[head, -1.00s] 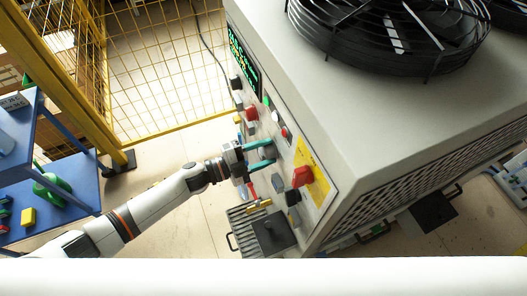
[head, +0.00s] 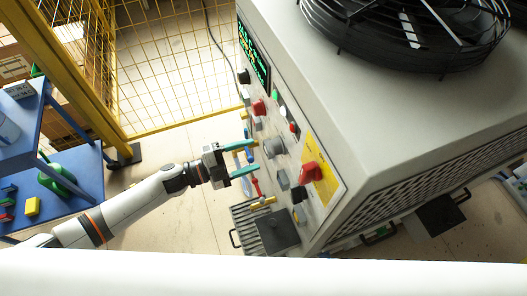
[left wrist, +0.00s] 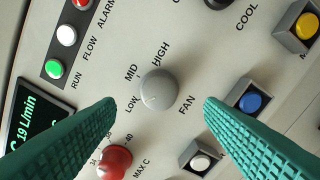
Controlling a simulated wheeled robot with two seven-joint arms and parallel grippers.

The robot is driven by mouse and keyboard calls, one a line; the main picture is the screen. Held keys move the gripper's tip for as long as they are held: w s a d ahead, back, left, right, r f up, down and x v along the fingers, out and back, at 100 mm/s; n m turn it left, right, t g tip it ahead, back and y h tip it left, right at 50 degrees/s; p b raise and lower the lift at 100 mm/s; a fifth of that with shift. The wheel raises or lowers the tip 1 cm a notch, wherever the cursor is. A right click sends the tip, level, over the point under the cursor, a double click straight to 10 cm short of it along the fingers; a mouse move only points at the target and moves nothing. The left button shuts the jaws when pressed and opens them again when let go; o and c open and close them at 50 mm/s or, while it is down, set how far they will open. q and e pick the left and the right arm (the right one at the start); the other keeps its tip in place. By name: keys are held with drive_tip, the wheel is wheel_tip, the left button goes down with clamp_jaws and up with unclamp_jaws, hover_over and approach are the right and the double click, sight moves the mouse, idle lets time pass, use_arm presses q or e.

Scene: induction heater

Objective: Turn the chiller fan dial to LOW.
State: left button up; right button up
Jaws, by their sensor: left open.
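The chiller fan dial (left wrist: 159,90) is a round grey knob in the middle of the left wrist view, with LOW, MID and HIGH printed around its left and upper side. I cannot make out which mark it points to. In the head view it is the grey knob (head: 273,147) on the front panel. My left gripper (head: 257,156) is open, its teal fingers just off the panel and apart from the dial. In the left wrist view the fingers (left wrist: 160,102) reach in from either side below the dial, with nothing between them. My right gripper is not in view.
Near the dial are a red MAX C knob (left wrist: 114,162), a blue button (left wrist: 250,103) and a white button (left wrist: 200,161). A red switch (head: 310,172) sits on a yellow plate. A yellow mesh fence (head: 170,70) stands behind; a blue shelf (head: 85,165) is at left.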

use_arm(q)
drive_tip(key=shift+b+v, duration=0.5)
drive_tip(key=shift+v, duration=2.2)
